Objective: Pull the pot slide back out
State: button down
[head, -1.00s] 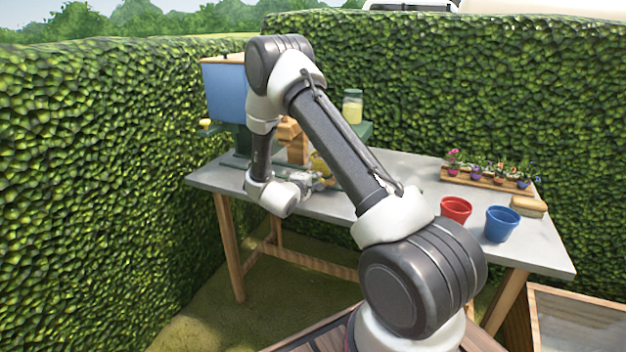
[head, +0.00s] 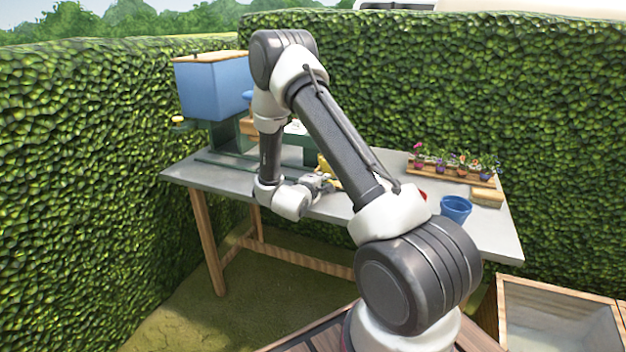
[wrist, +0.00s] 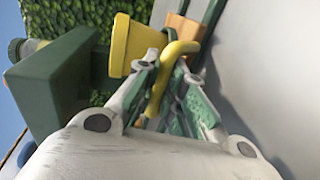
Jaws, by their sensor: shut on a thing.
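My gripper (head: 322,183) is over the near part of the table, right of the blue-hopper machine. In the wrist view its fingers (wrist: 172,82) are shut on a yellow curved handle (wrist: 180,48). I take this to be the slide's handle. A yellow pot (wrist: 122,45) stands just beyond the fingers; a bit of yellow also shows beside the gripper in the head view (head: 325,168). A wooden block (wrist: 186,27) and dark green rails (wrist: 211,14) lie behind the handle. How the handle joins the slide is hidden by the fingers.
The machine's blue hopper (head: 212,88) stands at the table's left end. Hedges close in behind and left; a wooden-framed box (head: 560,315) is at lower right.

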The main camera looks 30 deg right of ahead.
jog(key=s+d, duration=0.2)
jog(key=s, duration=0.1)
jog(key=s+d, duration=0.3)
jog(key=s, duration=0.1)
jog(key=s+d, duration=0.3)
jog(key=shift+s+d+f, duration=0.1)
jog(key=shift+s, duration=0.25)
jog(key=shift+s, duration=0.1)
jog(key=c, duration=1.5)
grip_release()
jog(key=v, duration=1.2)
